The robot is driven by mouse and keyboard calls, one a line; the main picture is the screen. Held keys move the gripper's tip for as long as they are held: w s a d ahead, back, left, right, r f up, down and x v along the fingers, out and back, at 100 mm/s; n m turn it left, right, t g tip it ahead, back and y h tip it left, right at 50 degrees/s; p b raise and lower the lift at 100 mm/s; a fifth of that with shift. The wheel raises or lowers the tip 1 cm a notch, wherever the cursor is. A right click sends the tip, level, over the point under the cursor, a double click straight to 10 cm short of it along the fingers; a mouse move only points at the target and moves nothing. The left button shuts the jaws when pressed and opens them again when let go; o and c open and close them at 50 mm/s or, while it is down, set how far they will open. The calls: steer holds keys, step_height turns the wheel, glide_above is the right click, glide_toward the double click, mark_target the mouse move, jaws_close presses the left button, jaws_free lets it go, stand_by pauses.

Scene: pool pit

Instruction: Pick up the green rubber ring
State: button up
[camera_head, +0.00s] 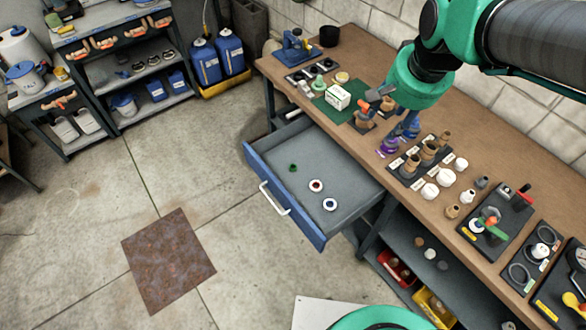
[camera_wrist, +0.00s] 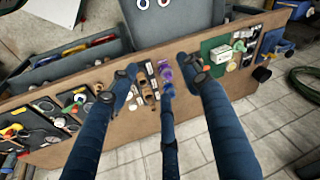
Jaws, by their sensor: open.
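A small green ring (camera_head: 293,168) lies on the floor of the open grey drawer (camera_head: 262,152), near its left side. A white ring with a red centre (camera_head: 316,185) and a white ring with a blue centre (camera_head: 330,204) lie to its right in the drawer. My gripper (camera_head: 404,128) is open over the workbench, up and right of the drawer, well apart from the green ring. In the wrist view its blue fingers (camera_wrist: 163,78) are spread above the bench. There the drawer's two white rings show at the top edge; the green ring is out of view.
The wooden bench (camera_head: 480,150) holds a purple object (camera_head: 387,146) near my gripper, brown and white fittings (camera_head: 430,150), a white box (camera_head: 337,97) on a green mat and a blue vise (camera_head: 298,47). The drawer sticks out over clear floor. Coloured bins (camera_head: 394,268) stand below.

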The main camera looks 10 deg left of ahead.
steer(key=w+a+f+m+g, duration=0.1)
steer(key=w+a+f, duration=0.4)
steer(key=w+f, duration=0.15)
steer(key=m+g+b, duration=0.2)
steer(key=m+g, duration=0.1)
steer(key=m, duration=0.2)
glide_above(292, 164)
steer(key=s, duration=0.2)
step_height(292, 164, down, 32)
steer(key=f, duration=0.1)
steer(key=shift+w+d+r+h, duration=0.2)
steer(key=shift+r+h, duration=0.05)
steer(key=shift+h, duration=0.05)
steer(key=shift+f, duration=0.1)
steer(key=shift+f+b, duration=1)
steer(key=shift+f, duration=3.15)
steer(key=shift+f, duration=0.15)
steer(key=shift+w+f+b, duration=0.1)
steer(key=shift+f+b, duration=0.75)
steer(key=shift+f, duration=1.65)
